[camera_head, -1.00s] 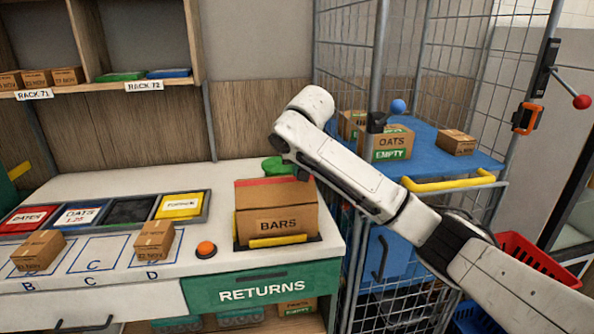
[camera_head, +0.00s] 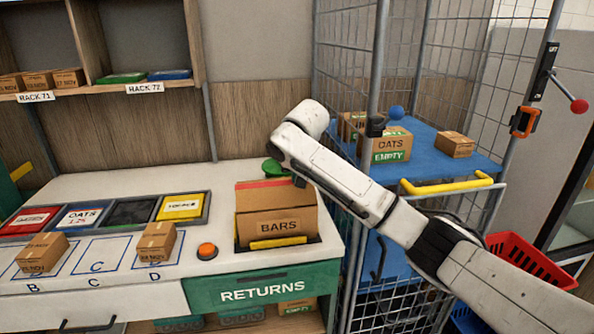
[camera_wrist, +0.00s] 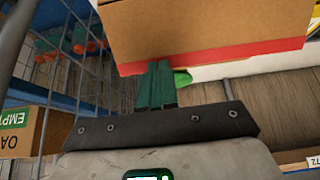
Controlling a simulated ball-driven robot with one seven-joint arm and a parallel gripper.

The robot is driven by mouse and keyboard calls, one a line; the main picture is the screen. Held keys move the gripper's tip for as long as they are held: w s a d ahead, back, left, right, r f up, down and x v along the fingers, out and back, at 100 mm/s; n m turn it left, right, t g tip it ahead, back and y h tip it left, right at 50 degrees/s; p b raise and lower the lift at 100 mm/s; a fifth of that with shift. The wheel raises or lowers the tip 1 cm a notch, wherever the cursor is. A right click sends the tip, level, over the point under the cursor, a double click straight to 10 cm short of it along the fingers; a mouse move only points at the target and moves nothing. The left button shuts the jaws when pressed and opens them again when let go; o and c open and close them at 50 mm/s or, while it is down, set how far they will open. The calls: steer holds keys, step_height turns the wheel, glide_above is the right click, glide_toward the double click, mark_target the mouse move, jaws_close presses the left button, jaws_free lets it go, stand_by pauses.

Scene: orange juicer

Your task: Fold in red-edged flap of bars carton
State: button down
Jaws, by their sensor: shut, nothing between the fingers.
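The brown bars carton (camera_head: 278,226) stands on the counter's right end, on the returns station. A red-edged flap (camera_head: 262,184) shows along its far top edge. In the wrist view the carton (camera_wrist: 205,25) fills the top, with the red edge (camera_wrist: 225,58) along its lower border. My gripper (camera_wrist: 156,72) has its dark green fingers shut together with nothing between them. Their tips overlap the red edge in the wrist view; I cannot tell whether they touch it. In the head view the fingers are mostly hidden by the arm and carton.
A bright green object (camera_head: 272,166) is behind the carton. An orange button (camera_head: 207,250) and a small carton on D (camera_head: 156,242) lie to the left. The wire cage with a blue shelf (camera_head: 440,160) and oats box (camera_head: 388,148) is close on the right.

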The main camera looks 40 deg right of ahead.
steer(key=shift+w+r+p, duration=0.1)
steer(key=shift+r+p, duration=0.15)
steer(key=shift+p, duration=0.3)
steer(key=shift+w+f+g+y+p, duration=0.25)
steer(key=shift+g+p, duration=0.25)
steer(key=shift+p, duration=0.65)
steer(key=shift+w+d+f+p, duration=0.35)
steer(key=shift+f+p, duration=0.1)
steer(key=shift+p, duration=0.1)
steer(key=shift+d+x, duration=0.2)
steer(key=shift+x, duration=1.2)
steer(key=shift+w, duration=0.25)
steer(key=shift+r, duration=0.15)
steer(key=shift+s+a+r+p, duration=0.35)
steer(key=shift+s+p, duration=0.25)
steer(key=shift+p, duration=0.55)
